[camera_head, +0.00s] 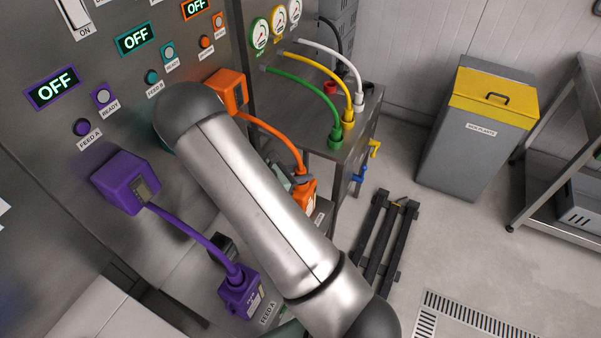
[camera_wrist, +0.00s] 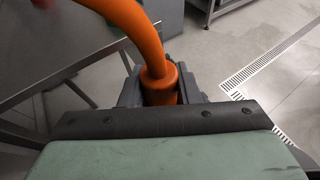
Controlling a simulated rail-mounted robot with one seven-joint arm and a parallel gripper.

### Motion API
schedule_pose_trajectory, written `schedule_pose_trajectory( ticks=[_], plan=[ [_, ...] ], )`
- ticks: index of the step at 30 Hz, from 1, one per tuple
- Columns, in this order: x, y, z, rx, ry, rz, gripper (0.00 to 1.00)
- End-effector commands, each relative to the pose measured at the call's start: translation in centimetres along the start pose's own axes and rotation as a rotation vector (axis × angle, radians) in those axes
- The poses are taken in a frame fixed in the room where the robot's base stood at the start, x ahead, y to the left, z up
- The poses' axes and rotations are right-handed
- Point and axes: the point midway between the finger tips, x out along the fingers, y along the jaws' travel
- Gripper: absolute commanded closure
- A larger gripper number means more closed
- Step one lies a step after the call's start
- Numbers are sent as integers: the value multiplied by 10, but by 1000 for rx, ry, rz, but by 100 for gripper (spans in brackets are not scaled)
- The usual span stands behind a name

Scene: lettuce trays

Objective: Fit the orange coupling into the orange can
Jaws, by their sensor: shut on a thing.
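The orange coupling (camera_head: 306,194) hangs at the lower end of an orange cable (camera_head: 272,132), in front of the steel cabinet. My gripper (camera_head: 290,183) is shut on it; my arm hides much of the grip. In the wrist view the coupling (camera_wrist: 160,85) sits between dark jaws (camera_wrist: 158,92), with the cable rising from its top. Its lower end is hidden. The cable leads up to an orange housing (camera_head: 228,90) on the cabinet front. I cannot make out a separate orange can; the area below the coupling is largely hidden by my arm.
A purple housing (camera_head: 125,182) and purple coupling (camera_head: 239,292) with a cable are at left. Green, yellow and white hoses (camera_head: 335,138) run to a side bench on the right. A dark rack (camera_head: 385,235), a yellow-lidded bin (camera_head: 480,125) and open floor lie beyond.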

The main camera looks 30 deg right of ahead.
Motion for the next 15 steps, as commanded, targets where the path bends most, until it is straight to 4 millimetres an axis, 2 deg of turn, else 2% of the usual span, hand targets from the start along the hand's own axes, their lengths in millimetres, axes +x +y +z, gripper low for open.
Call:
schedule_pose_trajectory(
  ticks=[1,2,11,15],
  plan=[
    [1,0,-2,0,0,0,94],
    [0,0,-1,0,0,0,62],
    [-1,0,0,0,0,0,62],
    [-9,1,0,0,1,2,62]
  ],
)
